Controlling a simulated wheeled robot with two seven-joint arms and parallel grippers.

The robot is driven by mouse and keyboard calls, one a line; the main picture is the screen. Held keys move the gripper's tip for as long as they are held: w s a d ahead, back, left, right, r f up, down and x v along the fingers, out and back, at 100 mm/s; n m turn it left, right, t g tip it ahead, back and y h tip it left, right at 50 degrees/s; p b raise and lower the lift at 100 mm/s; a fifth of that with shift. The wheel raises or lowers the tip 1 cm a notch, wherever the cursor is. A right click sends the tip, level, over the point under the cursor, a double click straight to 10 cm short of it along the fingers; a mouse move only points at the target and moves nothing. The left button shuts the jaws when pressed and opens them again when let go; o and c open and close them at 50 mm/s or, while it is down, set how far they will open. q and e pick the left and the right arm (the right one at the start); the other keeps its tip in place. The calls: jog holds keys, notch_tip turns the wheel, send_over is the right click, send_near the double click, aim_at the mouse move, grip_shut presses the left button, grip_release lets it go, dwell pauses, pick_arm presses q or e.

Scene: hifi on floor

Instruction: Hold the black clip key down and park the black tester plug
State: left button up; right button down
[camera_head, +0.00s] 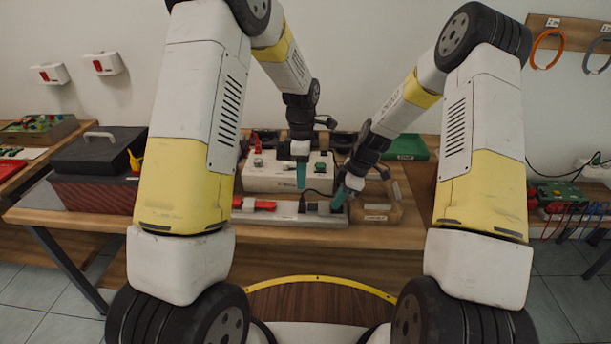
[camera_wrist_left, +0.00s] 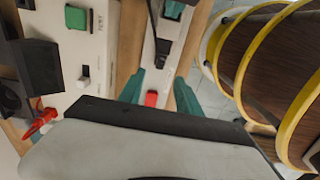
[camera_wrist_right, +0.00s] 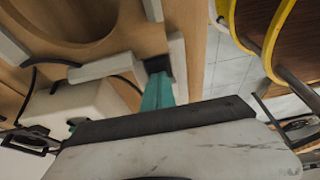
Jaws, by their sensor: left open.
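My left gripper (camera_head: 302,176) is open in front of the white box. In the left wrist view its teal fingers (camera_wrist_left: 160,94) stand apart on either side of a red part (camera_wrist_left: 151,98) on the pale strip. A black part (camera_wrist_left: 163,47), possibly the black plug, lies farther along this strip; it also shows in the head view (camera_head: 321,207). The fingers partly hide the block.
The white box (camera_head: 257,183) with green keys stands behind the strip (camera_head: 270,216). A tan box (camera_head: 376,215) stands right of the right gripper. A black cable (camera_wrist_right: 45,62) runs near the cylinder. A dark case (camera_head: 95,152) sits at the left.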

aim_at(302, 199)
pick_arm(q)
notch_tip(302, 199, down, 10)
jog(key=shift+f, duration=0.1)
dwell(0.4)
grip_shut()
jog(key=c, duration=0.7)
grip_release()
grip_shut()
jog(key=shift+r, duration=0.7)
dwell(1.0)
jog(key=shift+r, duration=1.6)
